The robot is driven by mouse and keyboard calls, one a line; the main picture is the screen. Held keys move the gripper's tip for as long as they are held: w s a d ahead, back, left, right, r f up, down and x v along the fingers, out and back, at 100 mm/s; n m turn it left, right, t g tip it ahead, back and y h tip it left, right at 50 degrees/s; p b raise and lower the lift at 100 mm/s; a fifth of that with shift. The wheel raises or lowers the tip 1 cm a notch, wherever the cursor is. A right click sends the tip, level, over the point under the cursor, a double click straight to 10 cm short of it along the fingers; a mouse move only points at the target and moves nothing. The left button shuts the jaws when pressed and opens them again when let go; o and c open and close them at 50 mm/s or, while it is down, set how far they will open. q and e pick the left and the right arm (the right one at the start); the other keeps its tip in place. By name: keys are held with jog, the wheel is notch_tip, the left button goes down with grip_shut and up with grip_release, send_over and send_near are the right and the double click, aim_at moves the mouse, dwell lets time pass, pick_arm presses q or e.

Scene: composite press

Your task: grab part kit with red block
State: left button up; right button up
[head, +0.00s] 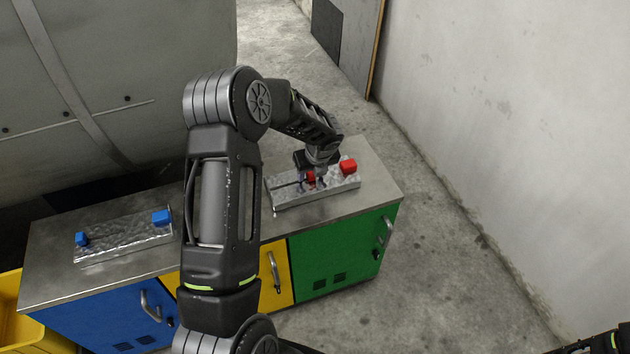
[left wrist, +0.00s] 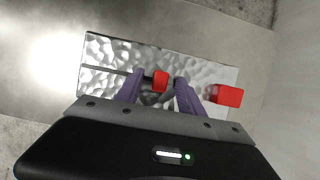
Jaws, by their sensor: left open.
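The part kit with red blocks is a hammered silver plate (head: 289,197) on the right half of the cabinet top. A larger red block (head: 348,166) sits at its right end, also in the left wrist view (left wrist: 229,95). A smaller red block (left wrist: 160,81) sits near the plate's middle, on or by a thin dark rod (left wrist: 108,70). My left gripper (head: 315,182) is over the plate. In the left wrist view its open fingers (left wrist: 156,88) stand on either side of the smaller red block. Whether they touch it cannot be told.
A similar silver plate with blue blocks (head: 123,237) lies on the left of the metal cabinet top (head: 232,237). A yellow bin (head: 12,300) stands at the lower left. A pale wall (head: 510,110) rises on the right, with bare floor before it. A small part of my right arm shows at the lower right.

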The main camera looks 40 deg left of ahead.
pick_arm(q)
grip_shut()
dwell(0.3)
dwell(1.0)
